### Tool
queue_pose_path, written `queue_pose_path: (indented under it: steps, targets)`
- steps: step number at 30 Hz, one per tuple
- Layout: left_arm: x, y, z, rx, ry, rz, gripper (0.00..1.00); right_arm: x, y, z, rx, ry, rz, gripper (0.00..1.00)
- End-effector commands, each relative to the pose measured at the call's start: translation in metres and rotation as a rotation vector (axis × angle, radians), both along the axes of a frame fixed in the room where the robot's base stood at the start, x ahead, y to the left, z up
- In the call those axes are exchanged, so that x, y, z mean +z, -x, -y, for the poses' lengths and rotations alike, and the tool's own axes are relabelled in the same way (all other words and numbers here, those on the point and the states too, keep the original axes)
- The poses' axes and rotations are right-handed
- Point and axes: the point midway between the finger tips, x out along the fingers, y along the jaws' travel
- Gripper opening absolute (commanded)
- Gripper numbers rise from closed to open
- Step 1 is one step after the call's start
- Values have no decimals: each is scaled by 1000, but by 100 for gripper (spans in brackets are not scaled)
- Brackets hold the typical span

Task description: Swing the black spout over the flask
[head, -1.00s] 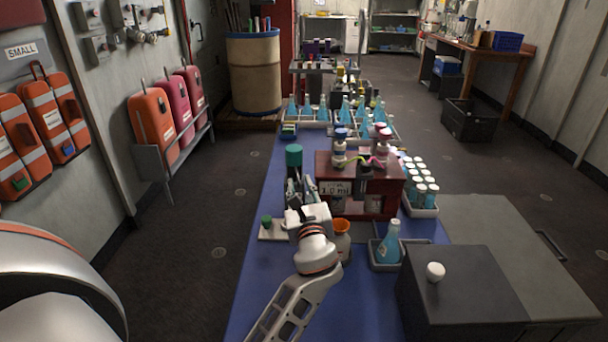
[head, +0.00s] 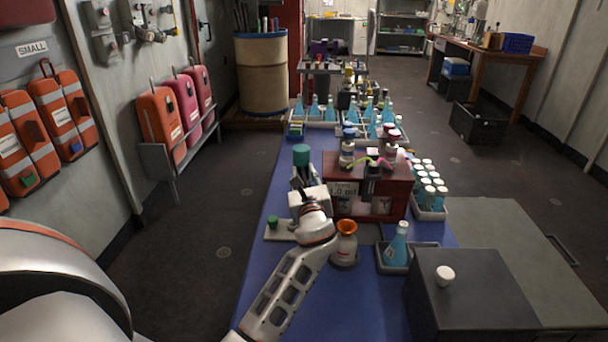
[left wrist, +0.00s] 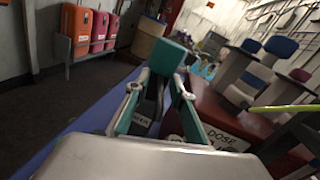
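A dark upright piece that looks like the black spout (head: 372,170) stands at the front of the red dosing box (head: 398,190). A blue conical flask (head: 398,246) stands upright in a grey tray (head: 420,262) in front of the box, to its right. My right gripper does not show.
An orange-topped vessel (head: 346,240) stands between my left arm and the flask tray. A rack of white-capped bottles (head: 432,212) is right of the box. A dark case with a white knob (head: 445,276) fills the front right. Several blue flasks stand behind.

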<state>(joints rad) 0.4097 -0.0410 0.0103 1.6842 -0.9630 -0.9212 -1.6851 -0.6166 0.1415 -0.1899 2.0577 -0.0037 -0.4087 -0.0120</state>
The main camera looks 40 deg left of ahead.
Motion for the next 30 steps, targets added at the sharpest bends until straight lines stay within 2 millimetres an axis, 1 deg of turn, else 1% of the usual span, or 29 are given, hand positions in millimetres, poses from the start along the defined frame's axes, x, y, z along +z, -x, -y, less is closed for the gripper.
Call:
queue_pose_path:
  steps: [2, 3, 5, 6, 13, 23, 30]
  targets:
    - [0, 0, 0, 0, 0, 0, 23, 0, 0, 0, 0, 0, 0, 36]
    - [0, 0, 0, 0, 0, 0, 21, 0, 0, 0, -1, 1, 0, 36]
    - [0, 0, 0, 0, 0, 0, 5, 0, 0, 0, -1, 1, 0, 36]
    - [0, 0, 0, 0, 0, 0, 0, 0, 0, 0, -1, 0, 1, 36]
    - [0, -1, 1, 10, 1, -1, 0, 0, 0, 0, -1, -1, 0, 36]
    - [-1, -7, 6, 163, 0, -2, 0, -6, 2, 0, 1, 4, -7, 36]
    - [0, -6, 6, 171, -1, -1, 0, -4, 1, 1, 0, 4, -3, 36]
